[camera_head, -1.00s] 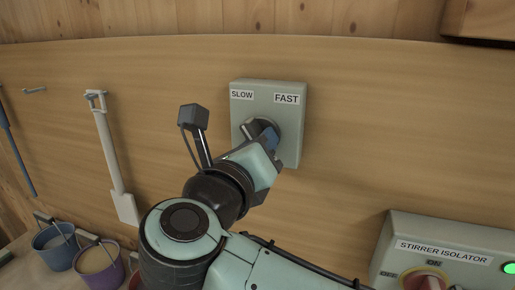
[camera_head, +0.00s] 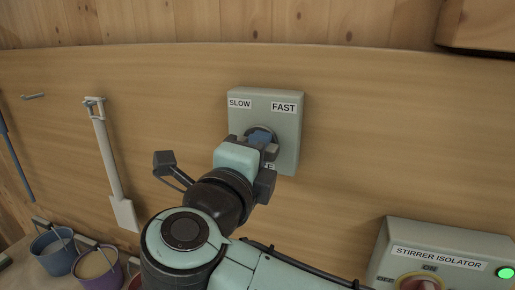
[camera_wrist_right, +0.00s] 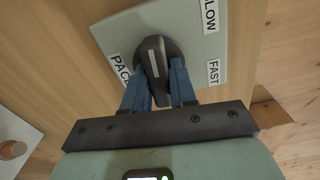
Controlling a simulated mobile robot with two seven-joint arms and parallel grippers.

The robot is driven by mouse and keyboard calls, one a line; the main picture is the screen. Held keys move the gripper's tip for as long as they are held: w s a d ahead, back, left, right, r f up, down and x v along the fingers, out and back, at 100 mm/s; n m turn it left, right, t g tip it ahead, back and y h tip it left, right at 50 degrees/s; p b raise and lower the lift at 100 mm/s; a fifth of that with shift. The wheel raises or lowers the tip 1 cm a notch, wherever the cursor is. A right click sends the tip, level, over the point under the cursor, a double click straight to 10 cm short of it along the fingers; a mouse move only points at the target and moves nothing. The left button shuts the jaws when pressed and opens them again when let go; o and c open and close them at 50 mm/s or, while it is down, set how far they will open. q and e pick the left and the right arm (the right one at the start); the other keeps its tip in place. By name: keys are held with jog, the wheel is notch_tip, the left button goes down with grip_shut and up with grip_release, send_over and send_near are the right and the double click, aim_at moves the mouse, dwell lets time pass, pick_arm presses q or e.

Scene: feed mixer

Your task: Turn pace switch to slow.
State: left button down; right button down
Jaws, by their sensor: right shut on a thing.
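The pace switch is a grey-green box (camera_head: 283,125) on the wooden wall, labelled SLOW at upper left and FAST at upper right. Its dark knob (camera_wrist_right: 154,58), with a white line on it, shows in the right wrist view between blue fingers. My right gripper (camera_head: 262,138) is at the box front; in the right wrist view its fingers (camera_wrist_right: 158,72) are shut on the knob, one on each side. In the head view the gripper mostly hides the knob. Which label the knob's pointer faces is hard to tell. My left gripper is not in view.
A stirrer isolator box (camera_head: 450,246) with a red and yellow knob and a green light is at lower right. A white paddle (camera_head: 110,160) hangs on the wall at left. Blue (camera_head: 53,252) and purple (camera_head: 97,270) buckets stand at lower left.

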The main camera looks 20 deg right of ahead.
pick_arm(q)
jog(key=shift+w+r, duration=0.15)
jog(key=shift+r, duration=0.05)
pick_arm(e)
jog(key=shift+r+n, duration=0.15)
jog(key=shift+n, duration=0.35)
jog(key=c, duration=1)
grip_release()
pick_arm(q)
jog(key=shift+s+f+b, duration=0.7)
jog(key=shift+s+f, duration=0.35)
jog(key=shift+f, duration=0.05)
pick_arm(e)
jog(key=v, duration=1.3)
jog(key=shift+a, duration=0.1)
